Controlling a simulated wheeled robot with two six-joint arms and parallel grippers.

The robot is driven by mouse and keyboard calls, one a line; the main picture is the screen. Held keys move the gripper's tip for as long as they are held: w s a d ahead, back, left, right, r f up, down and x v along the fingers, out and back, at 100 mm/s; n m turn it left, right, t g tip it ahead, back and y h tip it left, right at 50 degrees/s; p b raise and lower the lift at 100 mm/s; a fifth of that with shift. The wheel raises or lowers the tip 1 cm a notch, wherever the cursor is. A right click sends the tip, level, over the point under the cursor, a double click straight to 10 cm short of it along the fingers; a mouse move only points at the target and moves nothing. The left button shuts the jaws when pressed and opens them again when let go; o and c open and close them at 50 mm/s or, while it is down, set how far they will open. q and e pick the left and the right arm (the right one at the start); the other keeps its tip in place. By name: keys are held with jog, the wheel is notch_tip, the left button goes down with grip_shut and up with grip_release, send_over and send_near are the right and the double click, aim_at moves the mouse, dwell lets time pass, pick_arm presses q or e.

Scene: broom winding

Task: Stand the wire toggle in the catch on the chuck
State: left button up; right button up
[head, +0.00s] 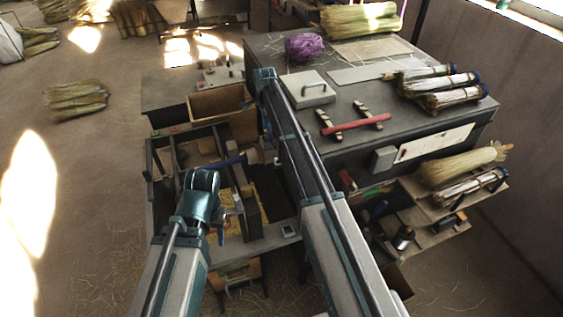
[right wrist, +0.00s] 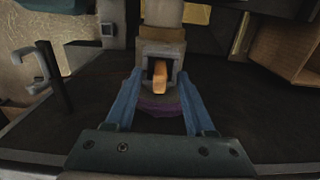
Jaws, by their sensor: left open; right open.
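In the right wrist view my right gripper (right wrist: 158,76) is open. Its two blue fingers stand on either side of a square grey block, which looks like the chuck (right wrist: 162,50), with clear space between the fingers. An orange-brown piece (right wrist: 160,74) shows in the block's dark square opening. I cannot make out the wire toggle or the catch for certain in either view. In the head view my left gripper (head: 221,234) hangs below its wrist over the winding bench, small and partly hidden; it is open. My right gripper is mostly hidden behind its own arm there.
The bench frame (head: 252,245) has dark rails and open gaps. A wooden box (head: 220,102) stands behind it. A grey bent handle (right wrist: 32,70) is at left.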

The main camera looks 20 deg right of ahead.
notch_tip(320, 180, up, 12)
jog(key=p, duration=1.1)
jog(key=shift+p, duration=0.35)
jog(key=s+a+f+n+b, duration=0.4)
jog(key=s+f+n+b, duration=0.3)
jog(key=s, duration=0.6)
jog(key=s+a+f+n+b, duration=0.5)
jog(key=s+f+n+b, duration=0.2)
jog(key=s, duration=0.6)
jog(key=s+a+f+n+h+b, duration=0.1)
jog(key=s+a+f+n+b, duration=0.3)
jog(key=s, duration=0.9)
notch_tip(320, 180, down, 6)
jog(key=n+b, duration=0.3)
jog(key=b, duration=0.2)
jog(key=shift+a+r+b, duration=0.2)
jog(key=shift+a+b, duration=0.05)
jog(key=shift+b, duration=0.1)
jog(key=shift+d, duration=0.1)
